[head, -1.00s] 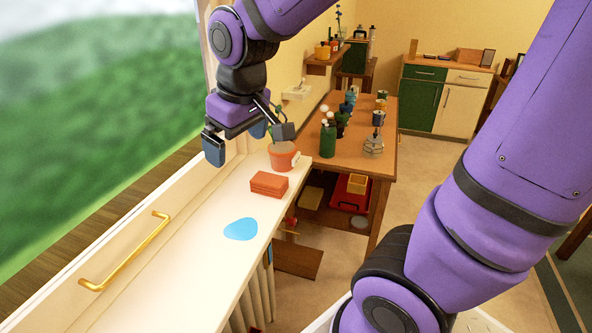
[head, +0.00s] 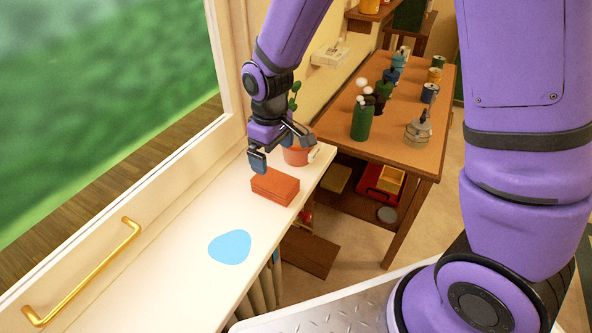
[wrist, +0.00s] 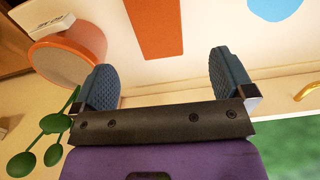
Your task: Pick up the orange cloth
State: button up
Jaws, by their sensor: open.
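The orange cloth (head: 274,187) is a folded, flat stack on the white windowsill (head: 165,267). In the wrist view the cloth (wrist: 157,27) lies ahead of the fingertips, between their lines and apart from them. My gripper (head: 283,150) is open and empty, just above and behind the cloth on its window side. In the wrist view both dark fingers of my gripper (wrist: 160,80) stand wide apart with nothing between them.
A potted plant (head: 298,155) stands right behind the cloth, close to my gripper. A flat blue patch (head: 230,247) lies on the sill nearer. A brass handle (head: 85,275) is on the window frame. A wooden table (head: 400,140) with bottles and cans stands right.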

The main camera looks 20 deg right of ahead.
aim_at(275, 179)
jog(key=shift+w+d+f, duration=0.15)
jog(key=shift+f, duration=0.2)
jog(key=shift+w+d+f, duration=0.1)
jog(key=shift+f, duration=0.25)
notch_tip(275, 179, down, 4)
jog(key=shift+f, duration=0.2)
jog(key=shift+a+f, duration=0.2)
jog(key=shift+f, duration=2.7)
jog(key=shift+c, duration=0.5)
jog(key=c, duration=0.9)
